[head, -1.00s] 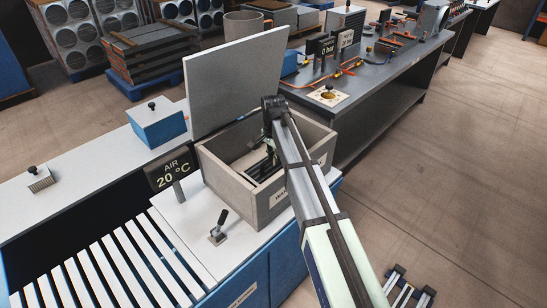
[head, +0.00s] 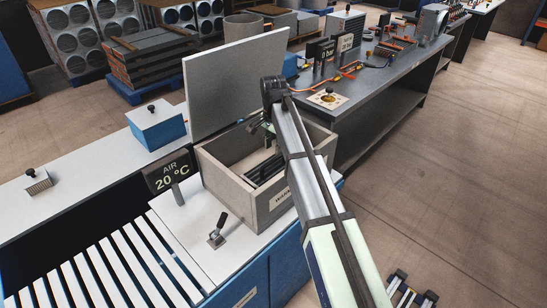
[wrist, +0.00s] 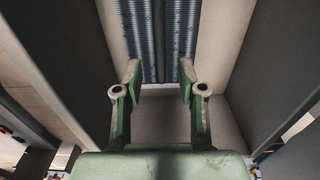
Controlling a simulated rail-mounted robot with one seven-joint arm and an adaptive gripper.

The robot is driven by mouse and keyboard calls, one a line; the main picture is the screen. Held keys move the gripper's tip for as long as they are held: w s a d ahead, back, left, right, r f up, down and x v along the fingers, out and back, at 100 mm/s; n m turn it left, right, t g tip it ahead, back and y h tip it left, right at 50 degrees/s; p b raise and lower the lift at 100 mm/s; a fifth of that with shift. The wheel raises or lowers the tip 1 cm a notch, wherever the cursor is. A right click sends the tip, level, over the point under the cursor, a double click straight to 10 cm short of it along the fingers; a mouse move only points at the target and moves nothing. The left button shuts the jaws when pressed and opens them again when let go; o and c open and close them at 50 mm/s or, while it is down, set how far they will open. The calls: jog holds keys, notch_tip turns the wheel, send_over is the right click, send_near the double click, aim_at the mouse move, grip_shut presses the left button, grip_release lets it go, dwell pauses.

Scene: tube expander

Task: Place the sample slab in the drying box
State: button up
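The drying box (head: 235,180) is a grey, thick-walled box on the bench, with its flat lid (head: 235,85) standing open at the back. Dark parallel bars (head: 265,168) lie inside it, and they show as ribbed dark bars (wrist: 145,40) in the wrist view. My gripper (head: 268,128) is at the box opening, partly hidden by my arm. In the wrist view my gripper (wrist: 160,78) is open, its green fingers apart and pointing toward the bars, with nothing visibly held. I cannot pick out the sample slab for certain; my arm and the front wall hide part of the inside.
An AIR 20 °C sign (head: 168,174) and a small lever (head: 217,230) stand left of the box. A blue box with a white lid (head: 158,125) and a small knobbed block (head: 38,181) sit on the left bench. A dark workbench (head: 390,75) stands behind on the right.

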jog(key=shift+r+b, duration=0.4)
jog(key=shift+r, duration=2.2)
